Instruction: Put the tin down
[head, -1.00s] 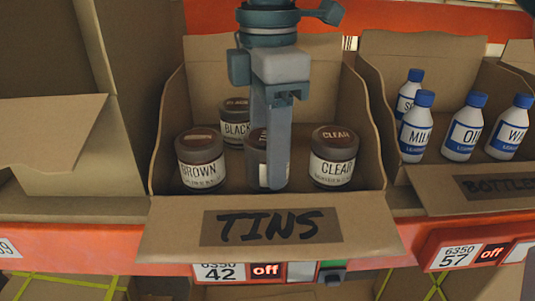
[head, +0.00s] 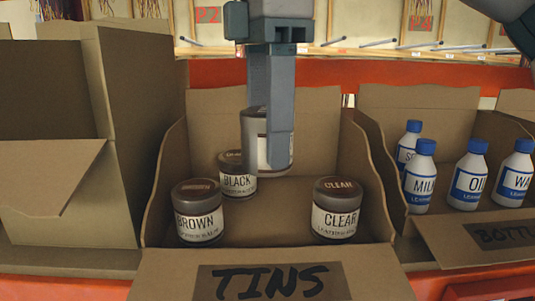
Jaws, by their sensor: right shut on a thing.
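My right gripper (head: 275,163) comes down from the top of the head view, shut on a grey tin with a brown lid (head: 250,133). Its fingers cover most of that tin and its label, so I cannot read it. The tin is held upright, raised above the floor of the cardboard box marked TINS (head: 358,272). In the box stand the BROWN tin (head: 198,212) at front left, the BLACK tin (head: 237,178) behind it and the CLEAR tin (head: 336,210) at front right. The held tin partly overlaps the BLACK tin in view. My left gripper is not in view.
A box of white bottles with blue caps (head: 467,165) stands to the right. An open cardboard box (head: 60,190) is on the left. The TINS box floor is bare between BROWN and CLEAR. Behind the shelf is a rack with hooks (head: 440,45).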

